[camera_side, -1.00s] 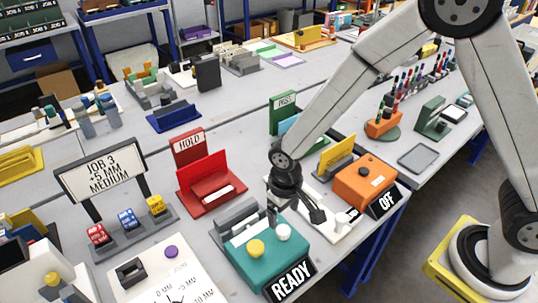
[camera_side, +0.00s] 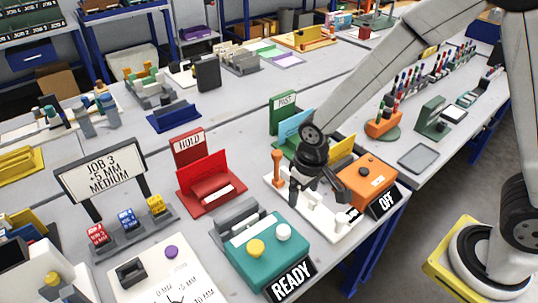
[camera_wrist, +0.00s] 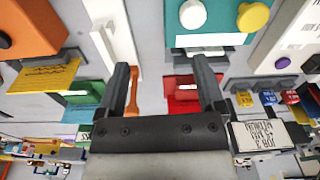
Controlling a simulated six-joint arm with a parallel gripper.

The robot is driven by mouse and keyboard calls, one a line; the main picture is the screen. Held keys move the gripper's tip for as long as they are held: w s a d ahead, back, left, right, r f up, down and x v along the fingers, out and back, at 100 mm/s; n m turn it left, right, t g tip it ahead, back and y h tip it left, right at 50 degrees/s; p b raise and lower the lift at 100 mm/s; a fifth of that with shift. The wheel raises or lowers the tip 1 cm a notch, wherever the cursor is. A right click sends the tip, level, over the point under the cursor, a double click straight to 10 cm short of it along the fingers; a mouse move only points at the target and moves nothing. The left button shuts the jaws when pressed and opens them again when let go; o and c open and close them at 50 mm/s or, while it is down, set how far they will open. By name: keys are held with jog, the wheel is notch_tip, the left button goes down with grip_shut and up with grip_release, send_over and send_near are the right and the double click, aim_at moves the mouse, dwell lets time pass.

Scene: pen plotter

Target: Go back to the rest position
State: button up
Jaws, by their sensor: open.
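My gripper (camera_side: 318,196) is open and empty, pointing down above the white plate (camera_side: 312,214) between the teal READY box and the orange OFF box. In the wrist view my gripper (camera_wrist: 163,82) shows two dark fingers spread apart with nothing between them. An orange peg-like handle (camera_side: 277,168) stands at the plate's left end; it also shows near the left finger in the wrist view (camera_wrist: 132,95). How high the fingers are above the plate is hard to tell.
The teal box (camera_side: 262,262) with yellow and white knobs stands in front. The orange box (camera_side: 366,180) is close on the right. A red HOLD holder (camera_side: 210,183) is at left, a green holder (camera_side: 283,110) behind. A job sign (camera_side: 100,172) stands farther left.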

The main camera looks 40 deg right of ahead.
jog(key=s+d+r+t, duration=0.1)
jog(key=s+d+r, duration=0.4)
jog(key=d, duration=0.5)
jog(key=shift+s+d+r+m+t, duration=0.15)
jog(key=shift+s+d+m+t, duration=0.2)
jog(key=shift+s, duration=0.5)
